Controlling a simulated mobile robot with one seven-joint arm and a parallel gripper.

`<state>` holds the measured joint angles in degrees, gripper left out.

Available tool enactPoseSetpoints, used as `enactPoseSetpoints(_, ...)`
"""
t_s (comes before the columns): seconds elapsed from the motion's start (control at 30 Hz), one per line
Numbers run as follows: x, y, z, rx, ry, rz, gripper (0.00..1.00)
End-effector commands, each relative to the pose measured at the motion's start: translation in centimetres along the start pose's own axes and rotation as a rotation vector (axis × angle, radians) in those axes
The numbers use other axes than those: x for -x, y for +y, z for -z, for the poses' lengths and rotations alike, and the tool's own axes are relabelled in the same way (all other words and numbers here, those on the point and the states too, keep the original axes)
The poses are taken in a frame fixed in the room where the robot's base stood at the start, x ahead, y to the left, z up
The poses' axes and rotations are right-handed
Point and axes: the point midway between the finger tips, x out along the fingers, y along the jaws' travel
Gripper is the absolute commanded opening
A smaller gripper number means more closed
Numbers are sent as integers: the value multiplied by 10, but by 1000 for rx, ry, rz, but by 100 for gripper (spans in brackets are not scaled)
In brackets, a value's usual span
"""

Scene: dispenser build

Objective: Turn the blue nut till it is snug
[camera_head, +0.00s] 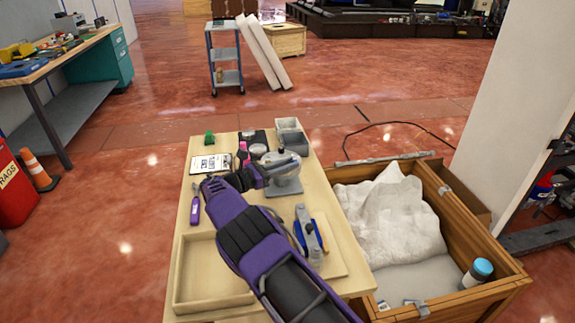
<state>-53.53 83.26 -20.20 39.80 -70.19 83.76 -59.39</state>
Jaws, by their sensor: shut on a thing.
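My gripper (282,163) is at the grey round-topped device (287,186), which stands on a flat grey base on the wooden workbench. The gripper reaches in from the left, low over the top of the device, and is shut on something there. I cannot make out what is between the fingertips; the view is small and the gripper covers it. I see no blue nut clearly. A blue and grey tool (310,243) lies on a board at the right of the bench, apart from the gripper.
The bench also holds an empty wooden tray (180,290), a purple-handled tool (195,208), a clipboard (208,164), a pink item (243,153), a green item (209,138) and a grey bin (290,133). A wooden crate (468,298) with white sheeting (385,218) stands close on the right.

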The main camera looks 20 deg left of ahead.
Motion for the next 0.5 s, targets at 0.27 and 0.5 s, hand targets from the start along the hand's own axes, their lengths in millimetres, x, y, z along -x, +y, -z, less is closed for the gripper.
enactPoseSetpoints(0.27,0,0,-1,0,-2,1,0)
enactPoseSetpoints(0.5,0,0,-1,0,-2,0,48)
